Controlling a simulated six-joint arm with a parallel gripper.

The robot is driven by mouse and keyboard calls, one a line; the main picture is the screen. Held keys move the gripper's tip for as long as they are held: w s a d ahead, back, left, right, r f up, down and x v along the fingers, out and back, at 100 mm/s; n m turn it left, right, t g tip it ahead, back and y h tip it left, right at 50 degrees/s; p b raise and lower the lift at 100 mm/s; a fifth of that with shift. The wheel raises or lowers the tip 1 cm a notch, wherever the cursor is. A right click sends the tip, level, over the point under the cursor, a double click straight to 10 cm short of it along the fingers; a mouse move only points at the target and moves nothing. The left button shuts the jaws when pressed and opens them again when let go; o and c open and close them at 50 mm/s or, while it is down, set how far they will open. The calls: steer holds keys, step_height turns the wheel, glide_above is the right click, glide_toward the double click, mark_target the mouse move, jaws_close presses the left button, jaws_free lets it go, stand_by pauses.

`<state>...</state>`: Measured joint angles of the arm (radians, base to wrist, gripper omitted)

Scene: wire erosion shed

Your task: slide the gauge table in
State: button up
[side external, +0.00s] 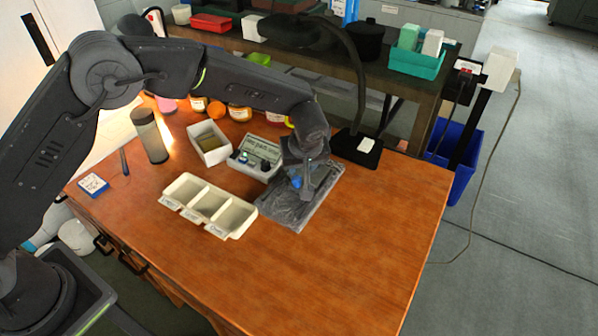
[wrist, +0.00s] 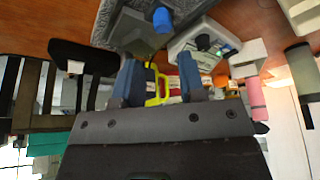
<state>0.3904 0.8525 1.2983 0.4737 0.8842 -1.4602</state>
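A dark grey, stone-like slab (side external: 287,213) lies on the wooden table, with a blue knob (side external: 296,182) standing on it. I take the slab as the gauge table, though no label shows. In the wrist view the slab (wrist: 122,28) and its blue knob (wrist: 162,20) appear at the top. My gripper (side external: 306,190) is over the slab, close to the knob. In the wrist view my gripper (wrist: 158,72) has its two dark blue fingers apart with nothing held between them. The knob is beyond the fingertips. My wrist hides part of the slab in the side view.
A pale box with buttons and lettering (side external: 256,157) stands beside the slab. A white three-compartment tray (side external: 208,205) is to its left, and an open white bin (side external: 209,143) behind. A lamp base (side external: 357,149) stands behind the slab. The table's front right is clear.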

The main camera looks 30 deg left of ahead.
steer(key=v, duration=0.6)
steer(key=shift+r, duration=0.1)
steer(key=s+a+r+m+h, duration=0.1)
steer(key=s+a+r+m, duration=0.1)
steer(key=s+a+r, duration=0.5)
steer(key=s+a+r+m+h, duration=0.1)
steer(key=s+a+r+m, duration=0.1)
steer(key=s+a+r, duration=0.45)
steer(key=s+a+r+m+t, duration=0.1)
steer(key=s+m, duration=0.1)
steer(key=s, duration=0.6)
steer(key=s+a+r+m+t+h, duration=0.1)
steer(key=s+m, duration=0.2)
steer(key=s, duration=0.5)
steer(key=shift+s+a, duration=0.35)
steer(key=shift+a, duration=0.05)
